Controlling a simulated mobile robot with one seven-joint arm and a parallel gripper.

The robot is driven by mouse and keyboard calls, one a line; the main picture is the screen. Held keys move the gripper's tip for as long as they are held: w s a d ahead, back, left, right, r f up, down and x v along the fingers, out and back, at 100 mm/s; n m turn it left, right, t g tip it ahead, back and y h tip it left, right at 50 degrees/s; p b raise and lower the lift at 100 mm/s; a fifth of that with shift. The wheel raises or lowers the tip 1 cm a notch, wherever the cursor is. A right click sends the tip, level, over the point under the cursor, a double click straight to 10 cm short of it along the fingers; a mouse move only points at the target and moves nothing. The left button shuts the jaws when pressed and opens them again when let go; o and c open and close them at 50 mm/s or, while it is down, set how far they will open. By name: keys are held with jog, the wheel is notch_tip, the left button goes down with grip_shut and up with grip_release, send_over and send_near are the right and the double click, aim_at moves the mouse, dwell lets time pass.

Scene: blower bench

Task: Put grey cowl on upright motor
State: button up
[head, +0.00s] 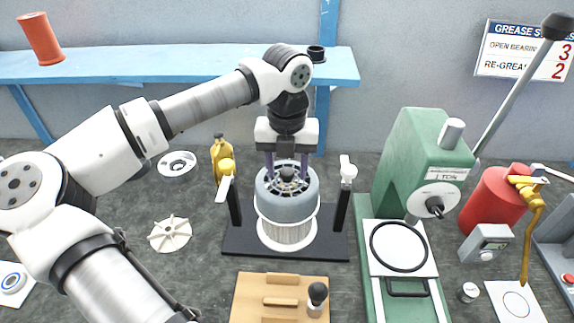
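The upright motor (287,233) has a pale ribbed body and stands in a black base between two posts with white clamps swung outward. A grey cowl (286,208), a round cap with a slotted top, is over its upper end; its lower edge meets the pale body, and I cannot tell whether it is fully seated. My gripper (287,178) points straight down at the middle of the cowl's top. Its two fingers stand apart, one on each side of a dark centre. I cannot tell whether the fingertips press on the cowl.
A white fan wheel (170,234), a grey flange (177,164) and a yellow bottle (222,158) are left of the motor. A wooden block board (253,296) lies in front. A green press (425,150) with a black ring (398,247) stands at right. A blue shelf (150,66) runs behind.

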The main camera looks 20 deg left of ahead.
jog(key=shift+r, duration=0.1)
notch_tip(320, 180, up, 12)
jog(key=b, duration=0.1)
jog(key=shift+b, duration=0.3)
jog(key=shift+o, duration=0.2)
dwell(1.2)
